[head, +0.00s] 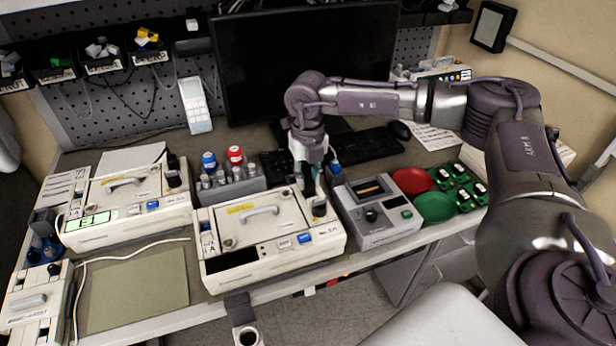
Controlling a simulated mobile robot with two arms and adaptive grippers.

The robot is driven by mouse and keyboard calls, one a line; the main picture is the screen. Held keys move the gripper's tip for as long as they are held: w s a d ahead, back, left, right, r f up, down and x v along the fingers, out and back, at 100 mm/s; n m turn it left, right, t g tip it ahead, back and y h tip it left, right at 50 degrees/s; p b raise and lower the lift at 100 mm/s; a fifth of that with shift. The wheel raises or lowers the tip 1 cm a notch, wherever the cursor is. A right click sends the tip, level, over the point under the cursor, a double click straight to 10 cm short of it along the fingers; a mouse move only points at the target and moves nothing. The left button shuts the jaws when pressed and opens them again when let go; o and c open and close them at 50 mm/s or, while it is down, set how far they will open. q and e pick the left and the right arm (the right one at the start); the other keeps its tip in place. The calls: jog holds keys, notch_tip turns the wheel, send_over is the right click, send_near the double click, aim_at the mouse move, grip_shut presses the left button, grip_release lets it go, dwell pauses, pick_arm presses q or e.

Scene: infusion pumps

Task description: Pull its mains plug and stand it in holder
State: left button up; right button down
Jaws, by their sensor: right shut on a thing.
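My right gripper (309,188) points down at the back right of the middle infusion pump (231,262). It is shut on a small dark thing, mostly hidden by the fingers; I cannot tell whether it is a plug. The middle pump is cream, with a grey handle and a dark display. A black knob-like part (320,205) stands at its top right, close to the fingertips. The left pump (118,222) has a lit green display (95,221) and a white cord (130,246) near it. I cannot tell which part is the holder. My left gripper is out of view.
A grey rack (236,198) with bottles stands behind the middle pump. A grey tester (378,228) stands right of it, then red (412,181) and green (434,208) dishes. A monitor (300,60) is behind. A bare mat (138,290) lies front left. A bracket (240,306) hangs at the front edge.

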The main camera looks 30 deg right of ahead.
jog(key=shift+r+p, duration=1.5)
jog(key=shift+r, duration=1.2)
jog(key=shift+a+f, duration=0.1)
